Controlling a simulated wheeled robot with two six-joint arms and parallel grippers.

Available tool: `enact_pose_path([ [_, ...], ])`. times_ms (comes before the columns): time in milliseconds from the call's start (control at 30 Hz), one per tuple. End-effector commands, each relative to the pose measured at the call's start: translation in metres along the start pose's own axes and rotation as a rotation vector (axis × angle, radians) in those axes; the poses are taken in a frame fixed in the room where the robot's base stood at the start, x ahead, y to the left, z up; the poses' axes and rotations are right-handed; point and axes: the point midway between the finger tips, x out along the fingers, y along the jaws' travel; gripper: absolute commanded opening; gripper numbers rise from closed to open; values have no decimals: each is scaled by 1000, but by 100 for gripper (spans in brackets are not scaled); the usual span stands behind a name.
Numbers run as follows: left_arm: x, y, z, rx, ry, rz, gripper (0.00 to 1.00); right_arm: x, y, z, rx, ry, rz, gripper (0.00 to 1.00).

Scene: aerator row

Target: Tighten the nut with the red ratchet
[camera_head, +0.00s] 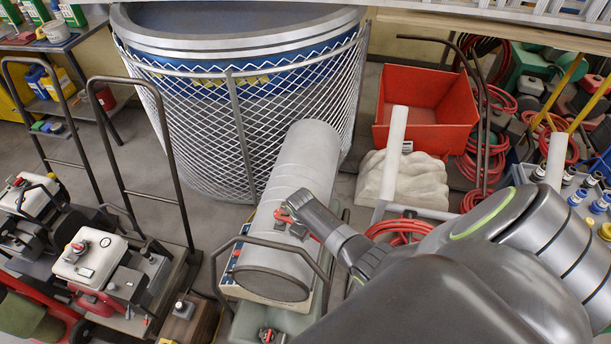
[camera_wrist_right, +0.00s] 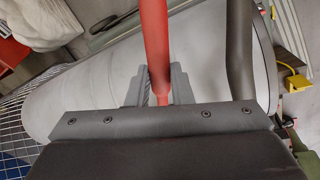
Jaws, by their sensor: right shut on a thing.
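The red ratchet (camera_wrist_right: 155,35) shows in the right wrist view as a red handle running up from between the fingers to the top edge. My right gripper (camera_wrist_right: 160,88) is shut on this handle. In the head view the right gripper (camera_head: 294,214) is over the side of a large grey cylinder (camera_head: 305,160), with a small bit of the ratchet (camera_head: 282,214) showing red beside it. The ratchet's head and the nut cannot be made out in either view. My left gripper is not in view.
A dark bent bar (camera_head: 268,243) crosses the cylinder's near end. A mesh-wrapped blue tank (camera_head: 235,120) stands behind. A red bin (camera_head: 425,85) and pale sacks (camera_head: 420,180) are at the right. Engine carts (camera_head: 95,262) with tall handles stand at the left.

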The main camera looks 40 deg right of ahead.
Motion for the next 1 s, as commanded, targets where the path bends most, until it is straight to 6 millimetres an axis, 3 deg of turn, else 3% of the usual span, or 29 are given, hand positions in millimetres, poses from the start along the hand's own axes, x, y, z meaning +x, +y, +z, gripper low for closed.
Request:
enact_pose_path([
  [200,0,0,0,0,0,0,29,4,19,0,-158,32,1,0],
  [600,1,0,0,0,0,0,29,5,24,-1,-203,40,1,0],
  [1000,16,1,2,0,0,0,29,12,59,-14,-510,102,4,0],
])
